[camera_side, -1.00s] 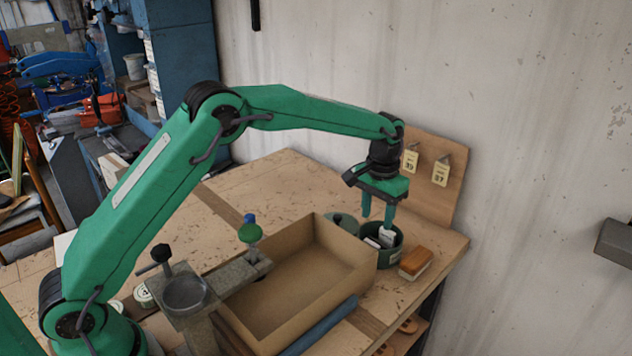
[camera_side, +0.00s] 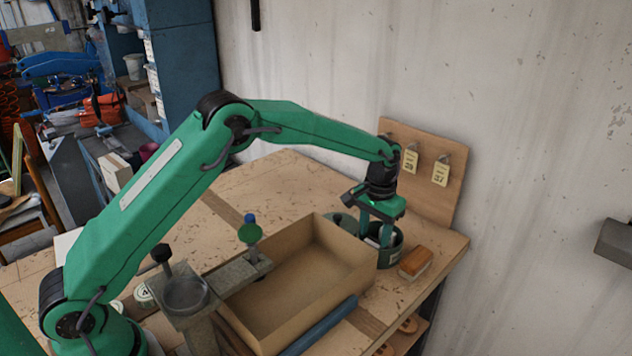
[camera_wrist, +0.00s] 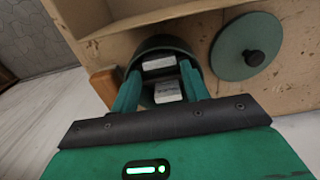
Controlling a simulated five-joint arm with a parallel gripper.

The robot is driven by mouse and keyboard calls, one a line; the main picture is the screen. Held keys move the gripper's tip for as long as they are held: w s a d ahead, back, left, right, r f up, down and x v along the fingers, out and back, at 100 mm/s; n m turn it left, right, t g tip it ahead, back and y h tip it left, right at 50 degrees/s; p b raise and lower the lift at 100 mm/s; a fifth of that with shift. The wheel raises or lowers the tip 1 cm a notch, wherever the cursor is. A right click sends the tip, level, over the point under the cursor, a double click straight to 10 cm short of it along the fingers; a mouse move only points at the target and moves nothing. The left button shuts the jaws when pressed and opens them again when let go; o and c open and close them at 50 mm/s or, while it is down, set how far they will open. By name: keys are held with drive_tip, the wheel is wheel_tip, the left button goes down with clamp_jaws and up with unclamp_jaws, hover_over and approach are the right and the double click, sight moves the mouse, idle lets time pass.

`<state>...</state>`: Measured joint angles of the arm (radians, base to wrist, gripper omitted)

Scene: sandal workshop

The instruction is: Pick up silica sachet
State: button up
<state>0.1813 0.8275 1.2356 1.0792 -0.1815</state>
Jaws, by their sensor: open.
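Silica sachets, small and whitish, lie in a round dark green tin (camera_side: 384,261). In the wrist view one sachet (camera_wrist: 168,92) shows between my gripper's fingers, and another (camera_wrist: 159,63) lies beyond it at the tin's far side. My gripper (camera_side: 376,243) points down with its fingertips inside the tin's mouth. In the wrist view the two green fingers of my gripper (camera_wrist: 158,82) stand apart on either side of the nearer sachet. Whether they touch it I cannot tell. In the side view the gripper and tin wall hide most of the sachets.
An open cardboard box (camera_side: 300,287) stands left of the tin. A wooden-backed brush or block (camera_side: 416,262) lies close on its right. The tin's round green lid (camera_wrist: 246,47) lies beside it. A board with hanging tags (camera_side: 425,170) stands behind.

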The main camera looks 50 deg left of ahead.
drive_tip(key=shift+f, duration=1.4)
drive_tip(key=c, duration=0.6)
drive_tip(key=shift+r, duration=0.1)
wheel_tip(320, 180, up, 10)
